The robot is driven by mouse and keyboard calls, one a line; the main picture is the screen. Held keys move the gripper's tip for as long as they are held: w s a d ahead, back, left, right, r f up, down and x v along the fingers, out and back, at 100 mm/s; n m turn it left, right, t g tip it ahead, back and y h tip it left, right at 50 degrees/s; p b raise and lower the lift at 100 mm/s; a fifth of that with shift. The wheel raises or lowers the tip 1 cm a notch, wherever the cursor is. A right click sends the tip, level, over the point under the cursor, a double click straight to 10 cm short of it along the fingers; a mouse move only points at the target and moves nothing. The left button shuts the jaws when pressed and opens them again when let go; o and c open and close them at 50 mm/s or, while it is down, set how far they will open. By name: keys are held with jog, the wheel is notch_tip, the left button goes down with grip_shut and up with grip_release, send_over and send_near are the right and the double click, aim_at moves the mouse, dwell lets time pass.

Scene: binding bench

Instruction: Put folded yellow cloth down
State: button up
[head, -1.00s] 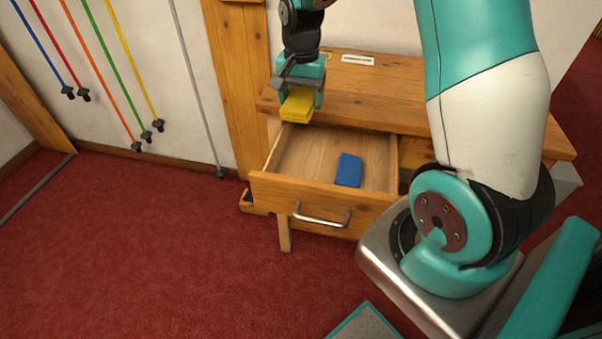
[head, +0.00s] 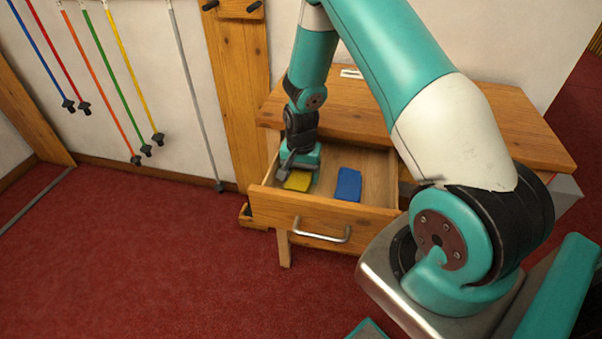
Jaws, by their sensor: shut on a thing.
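The folded yellow cloth (head: 298,181) is inside the open drawer (head: 272,201), toward its left side. My gripper (head: 297,172) reaches down into the drawer and is shut on the cloth. The gripper and wrist hide part of the cloth. I cannot tell whether its underside touches the drawer floor.
A folded blue cloth (head: 348,184) lies in the drawer to the right of the yellow one. The drawer front has a metal handle (head: 321,232). The wooden bench top (head: 440,115) stands above and behind. Coloured poles (head: 95,60) hang on the left wall.

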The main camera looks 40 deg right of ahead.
jog(key=shift+f, duration=0.2)
jog(key=shift+f, duration=0.15)
jog(key=o, duration=1)
jog(key=shift+c, duration=0.2)
jog(key=shift+s, duration=0.1)
